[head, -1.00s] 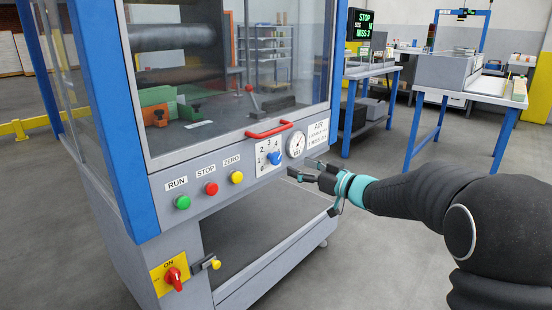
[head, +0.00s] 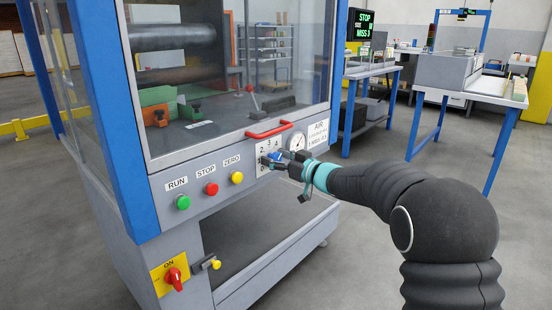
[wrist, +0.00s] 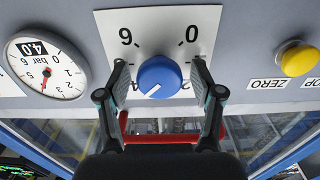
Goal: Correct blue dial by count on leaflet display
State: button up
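The blue dial (wrist: 159,77) sits on a white number plate (wrist: 205,20) in the wrist view, which shows the panel upside down. Its white pointer line slants toward the lower left of that picture. The numerals 6 and 0 show clearly; others are partly hidden. My gripper (wrist: 160,70) is open, with one finger on each side of the dial and gaps visible between. In the head view my gripper (head: 272,162) is at the panel and partly covers the dial (head: 276,156). A dark display (head: 364,25) at the back shows green STOP and MISS lines, with small digits.
A pressure gauge (wrist: 45,65) labelled 4.0 is beside the dial. The yellow ZERO button (head: 237,177), red STOP button (head: 211,188) and green RUN button (head: 183,202) are left of it. A red handle (head: 268,130) is just above the plate. Open floor lies right of the machine.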

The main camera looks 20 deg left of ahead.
jog(key=c, duration=1)
jog(key=shift+c, duration=0.2)
jog(key=n+b, duration=0.3)
jog(key=n, duration=0.3)
jog(key=shift+s+f+n, duration=0.1)
jog(key=shift+f+n, duration=0.05)
jog(key=shift+n, duration=0.15)
jog(key=n+b, duration=0.3)
jog(key=n, duration=0.1)
jog(key=shift+s+n+b, duration=0.1)
jog(key=shift+n+b, duration=0.55)
jog(key=shift+n, duration=0.55)
jog(key=shift+a, duration=0.1)
